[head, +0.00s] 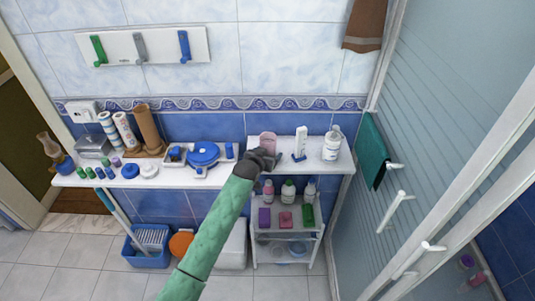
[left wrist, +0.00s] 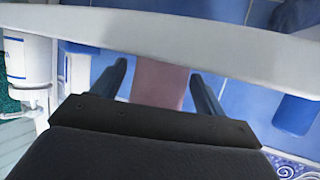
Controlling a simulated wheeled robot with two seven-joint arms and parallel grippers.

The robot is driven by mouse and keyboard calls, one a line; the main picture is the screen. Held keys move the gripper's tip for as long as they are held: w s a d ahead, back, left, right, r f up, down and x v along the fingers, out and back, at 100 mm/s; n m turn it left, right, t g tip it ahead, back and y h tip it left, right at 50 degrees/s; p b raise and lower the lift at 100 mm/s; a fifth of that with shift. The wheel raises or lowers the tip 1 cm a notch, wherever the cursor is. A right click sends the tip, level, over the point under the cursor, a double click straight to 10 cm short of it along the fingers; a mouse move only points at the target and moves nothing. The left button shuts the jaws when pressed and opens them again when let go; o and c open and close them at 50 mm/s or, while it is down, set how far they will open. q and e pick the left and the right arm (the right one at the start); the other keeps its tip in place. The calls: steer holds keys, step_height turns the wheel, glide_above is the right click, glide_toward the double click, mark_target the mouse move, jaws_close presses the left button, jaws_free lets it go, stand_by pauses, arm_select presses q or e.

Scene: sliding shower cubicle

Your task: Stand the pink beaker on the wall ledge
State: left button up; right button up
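The pink beaker (head: 268,140) is upright at the left part of the white wall ledge (head: 312,164). My left gripper (head: 271,158) is in front of it and hides its lower part in the head view. In the left wrist view, which is upside down, the beaker (left wrist: 160,86) is between the two dark fingers of my left gripper (left wrist: 159,70). The fingers are spread, with narrow gaps beside the beaker. The ledge's white edge (left wrist: 240,50) crosses this view, and the beaker's base meets it. My right gripper is in neither view.
On the ledge, right of the beaker, are a white-and-blue item (head: 301,142) and a white bottle (head: 332,144). A blue round container (head: 204,154) is to the left. A small shelf trolley (head: 287,258) stands below. The glass screen (head: 440,100) is at the right.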

arm_select(q)
steer(key=shift+r, duration=0.15)
steer(key=shift+s+a, duration=0.2)
steer(key=shift+s, duration=0.15)
steer(key=b+v, duration=0.4)
steer(key=v, duration=0.7)
steer(key=shift+r, duration=0.15)
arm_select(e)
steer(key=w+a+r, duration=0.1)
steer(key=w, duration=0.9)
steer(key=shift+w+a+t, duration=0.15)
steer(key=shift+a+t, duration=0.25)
